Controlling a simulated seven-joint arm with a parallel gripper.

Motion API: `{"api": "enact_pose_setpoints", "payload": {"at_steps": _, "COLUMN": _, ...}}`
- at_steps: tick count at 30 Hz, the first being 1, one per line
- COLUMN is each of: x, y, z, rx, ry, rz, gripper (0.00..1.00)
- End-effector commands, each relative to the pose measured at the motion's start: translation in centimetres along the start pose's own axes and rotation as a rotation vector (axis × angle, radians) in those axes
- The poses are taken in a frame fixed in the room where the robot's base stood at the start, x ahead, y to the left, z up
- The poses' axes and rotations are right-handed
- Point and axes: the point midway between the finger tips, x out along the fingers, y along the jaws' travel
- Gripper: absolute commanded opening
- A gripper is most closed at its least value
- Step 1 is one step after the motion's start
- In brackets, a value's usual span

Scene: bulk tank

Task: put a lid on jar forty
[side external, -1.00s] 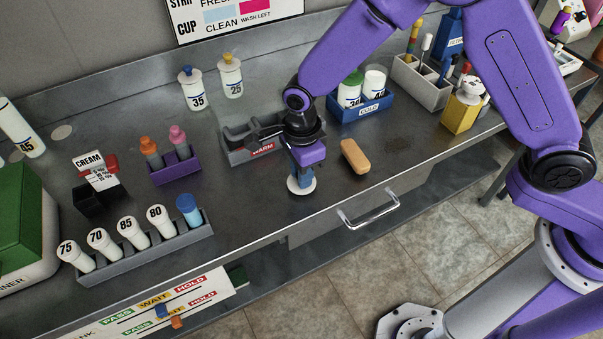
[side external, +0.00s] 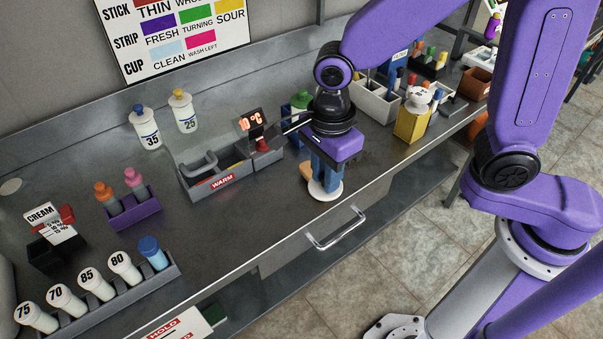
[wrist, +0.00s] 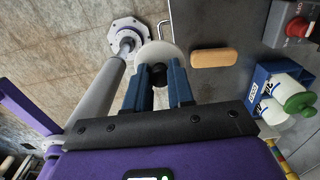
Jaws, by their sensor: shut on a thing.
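My gripper (wrist: 158,88) is shut on the black knob (wrist: 158,75) of a round white lid (wrist: 160,53). In the side view, the gripper (side external: 325,183) points down and holds the lid (side external: 325,193) level near the counter's front edge; its exact height cannot be told. In the wrist view, the blue rack (wrist: 254,90) holds a jar with a green lid (wrist: 300,104) and a white jar (wrist: 270,110) beside it. Their numbers are not clearly readable. In the side view, my wrist hides most of this rack; a green lid (side external: 301,97) shows behind it.
A tan block (wrist: 215,58) lies on the counter beside the held lid. A grey WARM tray (side external: 205,185) with a red temperature display (side external: 252,120) stands to the left. A yellow box (side external: 411,125) stands to the right. Bare counter (side external: 225,240) lies front left.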

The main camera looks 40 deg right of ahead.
Motion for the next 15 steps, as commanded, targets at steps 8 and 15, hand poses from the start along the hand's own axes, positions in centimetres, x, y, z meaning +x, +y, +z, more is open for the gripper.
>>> {"api": "enact_pose_setpoints", "payload": {"at_steps": 8, "x": -0.8, "y": 0.8, "z": -1.1, "rx": 0.010, "ry": -0.001, "rz": -0.001, "gripper": 0.00}}
{"api": "enact_pose_setpoints", "payload": {"at_steps": 15, "x": -1.9, "y": -5.1, "z": -2.8, "rx": 0.110, "ry": -0.001, "rz": -0.001, "gripper": 0.00}}
